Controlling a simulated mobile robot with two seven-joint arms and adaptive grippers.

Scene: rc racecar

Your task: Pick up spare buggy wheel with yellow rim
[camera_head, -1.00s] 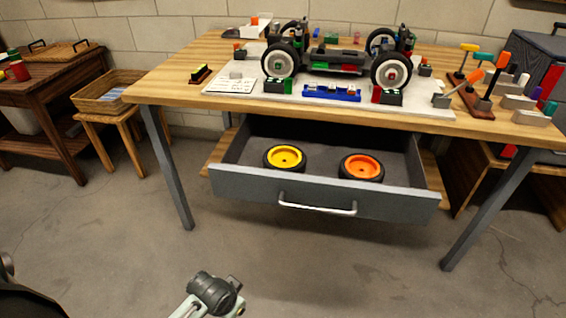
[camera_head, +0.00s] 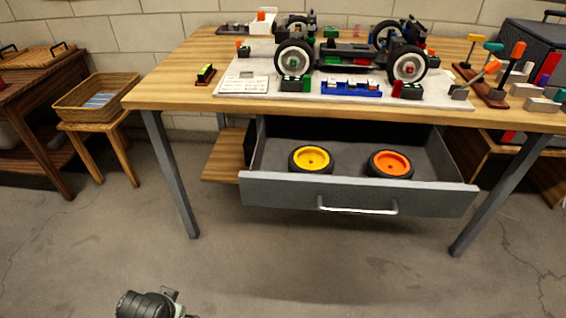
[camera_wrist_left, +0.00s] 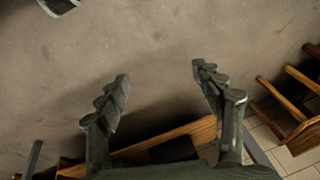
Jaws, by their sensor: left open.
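The spare wheel with the yellow rim (camera_head: 311,158) lies flat in the open drawer (camera_head: 357,197) under the workbench, on the left. A second wheel with an orange rim (camera_head: 389,164) lies to its right, apart from it. My left gripper (camera_wrist_left: 162,80) is open and empty in the left wrist view, its fingers wide apart over bare floor. No wheel shows in that view. In the head view a part of my arm (camera_head: 148,304) shows at the bottom, well short of the drawer. My right gripper is not identifiable in these frames.
The workbench (camera_head: 190,92) carries a buggy chassis (camera_head: 350,55), a blue tool rack and several screwdrivers at the right. The drawer's silver handle (camera_head: 357,208) faces me. A stool with a wicker basket (camera_head: 95,98) stands left.

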